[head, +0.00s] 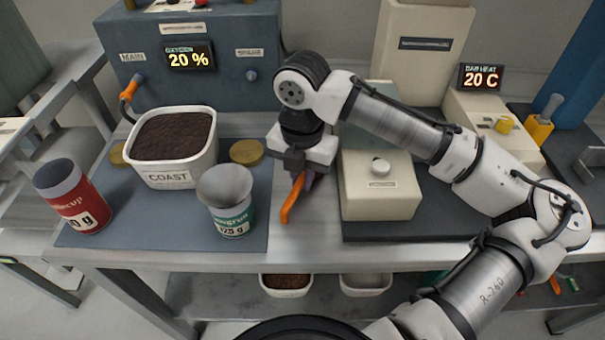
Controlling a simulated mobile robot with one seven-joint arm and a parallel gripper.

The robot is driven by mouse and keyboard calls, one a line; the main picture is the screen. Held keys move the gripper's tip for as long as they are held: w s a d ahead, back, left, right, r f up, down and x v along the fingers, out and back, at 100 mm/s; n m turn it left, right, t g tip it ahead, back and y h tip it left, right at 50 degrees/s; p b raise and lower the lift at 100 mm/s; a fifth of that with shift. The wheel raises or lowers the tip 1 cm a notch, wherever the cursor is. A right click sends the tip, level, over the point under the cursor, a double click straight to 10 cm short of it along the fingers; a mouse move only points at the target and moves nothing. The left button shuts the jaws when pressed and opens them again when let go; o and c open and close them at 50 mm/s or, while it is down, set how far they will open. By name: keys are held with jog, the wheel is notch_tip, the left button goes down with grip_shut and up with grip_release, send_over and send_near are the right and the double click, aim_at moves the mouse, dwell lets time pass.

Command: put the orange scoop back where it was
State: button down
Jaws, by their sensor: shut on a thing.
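The orange scoop (290,203) is in my gripper (299,178). Its long orange part slants down and to the left from the fingers, in front of the bench surface. My gripper points down and is shut on it, between the blue-grey mat on the left and the cream box on the right. A dark part shows beside the fingers, and I cannot tell whether it is scoop or finger. The scoop's bowl is not clearly seen. I cannot tell whether the scoop touches the bench.
A white tub labelled COAST (175,178) holds dark granules. A red cup (75,205) and a green-labelled cup with a grey funnel-like top (228,198) stand nearby on the mat (120,238). The cream box (378,190) is close right. Bare bench (300,250) lies in front.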

jog(key=c, duration=1.5)
grip_release()
jog(key=shift+o, duration=0.2)
notch_tip(320, 180, up, 12)
jog(key=shift+r+p, duration=0.25)
jog(key=shift+p, duration=0.15)
